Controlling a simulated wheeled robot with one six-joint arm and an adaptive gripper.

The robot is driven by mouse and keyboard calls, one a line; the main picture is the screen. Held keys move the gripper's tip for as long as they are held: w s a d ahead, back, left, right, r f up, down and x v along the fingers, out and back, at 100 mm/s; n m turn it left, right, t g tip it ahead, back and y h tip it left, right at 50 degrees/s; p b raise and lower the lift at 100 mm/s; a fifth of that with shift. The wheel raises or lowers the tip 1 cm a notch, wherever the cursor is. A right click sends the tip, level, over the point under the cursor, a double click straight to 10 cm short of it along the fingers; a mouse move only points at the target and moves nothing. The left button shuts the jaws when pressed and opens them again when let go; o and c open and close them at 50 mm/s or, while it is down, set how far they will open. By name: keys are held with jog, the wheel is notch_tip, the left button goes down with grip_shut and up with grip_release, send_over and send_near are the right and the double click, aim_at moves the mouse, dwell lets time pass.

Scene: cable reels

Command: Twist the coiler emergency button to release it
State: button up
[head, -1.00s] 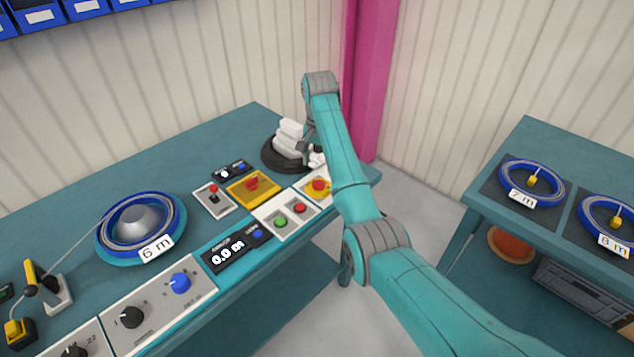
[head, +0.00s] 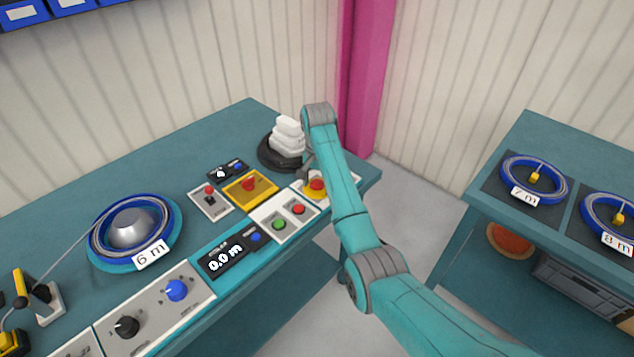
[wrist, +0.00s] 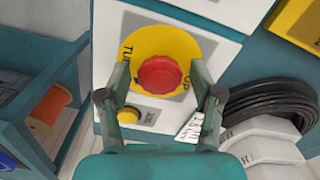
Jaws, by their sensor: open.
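The emergency button is a red knob on a yellow disc with black lettering. In the head view the button (head: 317,184) sits at the right end of the bench panel, partly covered by my arm. In the wrist view the red button (wrist: 160,75) lies just beyond and between my two fingertips. My gripper (wrist: 158,107) is open and empty, one finger on each side of the button's lower part. I cannot tell whether the fingers touch it. In the head view my gripper is mostly hidden behind my arm.
A small yellow button (wrist: 129,115) sits below the disc. A black cable coil with white blocks (head: 287,138) stands close behind. Green (head: 279,224) and red (head: 298,209) push buttons and a yellow box with a red switch (head: 250,188) are to the left. A pink column (head: 364,80) stands behind.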

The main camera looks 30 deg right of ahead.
jog(key=c, duration=0.8)
jog(key=m, duration=0.6)
jog(key=shift+m, duration=0.3)
jog(key=shift+r, duration=0.35)
jog(key=o, duration=0.8)
jog(key=shift+r, duration=0.1)
